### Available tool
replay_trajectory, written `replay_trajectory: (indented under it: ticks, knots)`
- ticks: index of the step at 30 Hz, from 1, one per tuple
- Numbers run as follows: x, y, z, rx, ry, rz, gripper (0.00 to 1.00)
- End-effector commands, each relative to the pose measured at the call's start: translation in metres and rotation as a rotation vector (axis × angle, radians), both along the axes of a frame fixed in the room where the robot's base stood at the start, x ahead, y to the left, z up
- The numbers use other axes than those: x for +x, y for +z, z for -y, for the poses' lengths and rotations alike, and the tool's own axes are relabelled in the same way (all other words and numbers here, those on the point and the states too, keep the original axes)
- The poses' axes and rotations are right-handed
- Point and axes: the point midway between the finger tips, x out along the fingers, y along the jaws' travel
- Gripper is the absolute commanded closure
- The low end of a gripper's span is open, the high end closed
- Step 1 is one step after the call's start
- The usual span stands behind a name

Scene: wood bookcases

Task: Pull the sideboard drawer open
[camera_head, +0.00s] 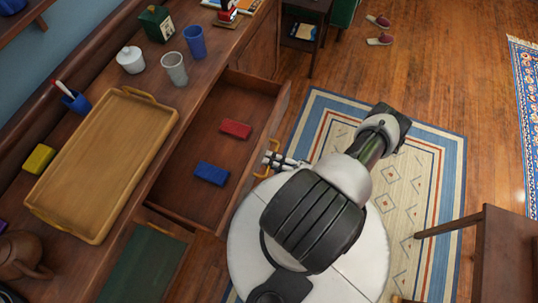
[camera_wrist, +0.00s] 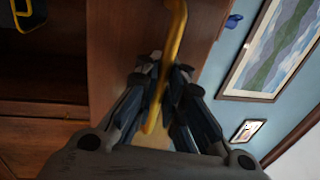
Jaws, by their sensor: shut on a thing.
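The sideboard (camera_head: 205,82) is dark reddish wood and runs diagonally along the left of the head view. Its drawer (camera_head: 188,203) stands pulled well out, with a red block (camera_head: 236,128) and a blue block (camera_head: 211,173) lying inside. A yellow curved handle (camera_head: 264,172) is on the drawer front; the handle (camera_wrist: 176,45) also shows large in the wrist view. My gripper (camera_head: 272,160) is at the drawer front, its fingers (camera_wrist: 165,95) closed around the handle. Part of the drawer front is hidden behind my arm.
On the sideboard top are a wooden tray (camera_head: 67,206) with yellow handles, a grey cup (camera_head: 174,69), a blue cup (camera_head: 195,42), a white lidded pot (camera_head: 131,60) and a brown teapot (camera_head: 22,255). A patterned rug (camera_head: 445,150) covers the floor. A table (camera_head: 494,262) stands lower right.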

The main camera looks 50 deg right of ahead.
Motion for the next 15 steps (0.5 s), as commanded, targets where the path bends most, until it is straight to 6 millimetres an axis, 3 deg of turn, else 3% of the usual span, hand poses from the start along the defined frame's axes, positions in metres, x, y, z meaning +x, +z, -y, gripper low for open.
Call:
replay_trajectory:
  ticks: [11, 12, 15]
  knots:
    - [-0.0006, -0.0022, -0.0003, -0.002, 0.001, -0.005, 1.0]
    - [-0.0006, -0.0023, -0.0003, -0.003, 0.001, -0.006, 0.92]
    - [-0.0006, -0.0021, -0.0004, -0.002, 0.001, -0.006, 0.86]
